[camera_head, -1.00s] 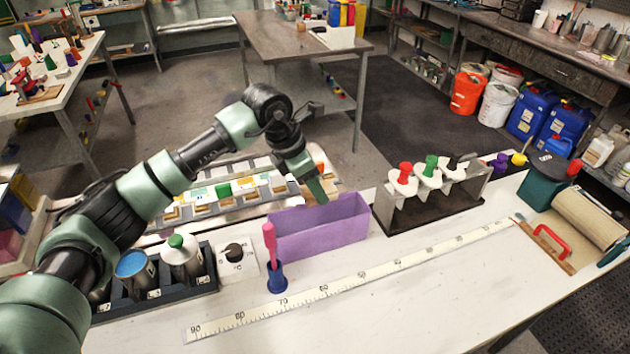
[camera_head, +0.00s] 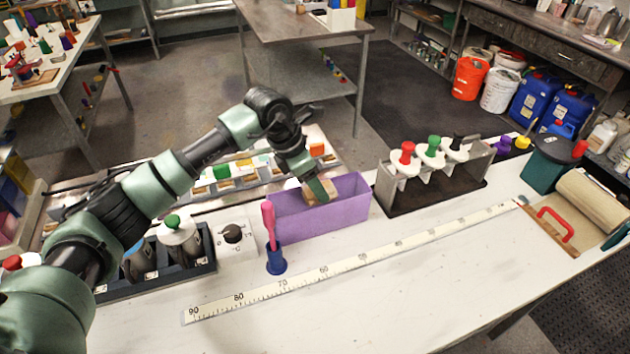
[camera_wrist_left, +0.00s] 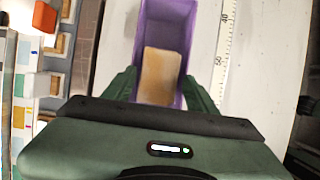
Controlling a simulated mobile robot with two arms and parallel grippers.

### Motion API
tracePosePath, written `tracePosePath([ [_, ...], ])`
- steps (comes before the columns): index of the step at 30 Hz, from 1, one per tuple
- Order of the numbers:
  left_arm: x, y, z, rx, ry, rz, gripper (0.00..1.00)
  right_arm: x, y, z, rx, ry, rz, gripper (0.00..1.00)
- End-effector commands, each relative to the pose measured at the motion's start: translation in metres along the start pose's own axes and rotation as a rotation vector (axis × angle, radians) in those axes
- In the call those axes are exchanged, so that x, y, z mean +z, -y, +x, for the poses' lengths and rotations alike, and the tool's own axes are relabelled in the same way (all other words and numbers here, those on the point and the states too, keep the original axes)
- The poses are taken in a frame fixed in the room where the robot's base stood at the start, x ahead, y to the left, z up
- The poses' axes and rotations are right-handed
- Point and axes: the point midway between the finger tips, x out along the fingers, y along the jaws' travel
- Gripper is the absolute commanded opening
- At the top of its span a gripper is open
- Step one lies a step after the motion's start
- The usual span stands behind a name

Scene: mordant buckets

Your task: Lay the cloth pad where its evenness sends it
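The tan cloth pad (camera_wrist_left: 161,76) lies at the mouth of, or inside, the purple open bin (camera_head: 325,219); how deep it sits I cannot tell. In the head view the pad (camera_head: 313,196) shows just behind the bin's front rim, partly hidden by my finger. My left gripper (camera_head: 321,189) is over the bin, pointing down. In the wrist view its fingers (camera_wrist_left: 161,84) are spread on both sides of the pad, with purple showing between pad and fingers. My right gripper is not in view.
A pink-handled tool stands in a blue holder (camera_head: 276,262) close to the bin's left front. A measuring strip (camera_head: 345,265) runs along the bench. A rack (camera_head: 440,185) with red, green and black stoppers stands right. Sample tiles lie behind the bin. The front right bench is clear.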

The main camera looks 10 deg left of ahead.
Motion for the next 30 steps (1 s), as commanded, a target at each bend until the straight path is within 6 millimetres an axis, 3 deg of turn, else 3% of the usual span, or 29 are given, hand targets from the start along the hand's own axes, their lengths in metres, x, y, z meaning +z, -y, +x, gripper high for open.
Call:
tracePosePath([
  [13, 0.0, -0.001, -0.005, 0.001, 0.001, 0.0, 0.72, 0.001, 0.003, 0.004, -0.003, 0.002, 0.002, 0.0],
  [24, 0.0, -0.001, -0.063, 0.003, 0.002, 0.0, 0.72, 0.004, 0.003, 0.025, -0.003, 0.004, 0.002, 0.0],
  [30, 0.0, 0.0, -0.077, 0.0, 0.0, 0.0, 0.72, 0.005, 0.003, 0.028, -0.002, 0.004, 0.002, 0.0],
])
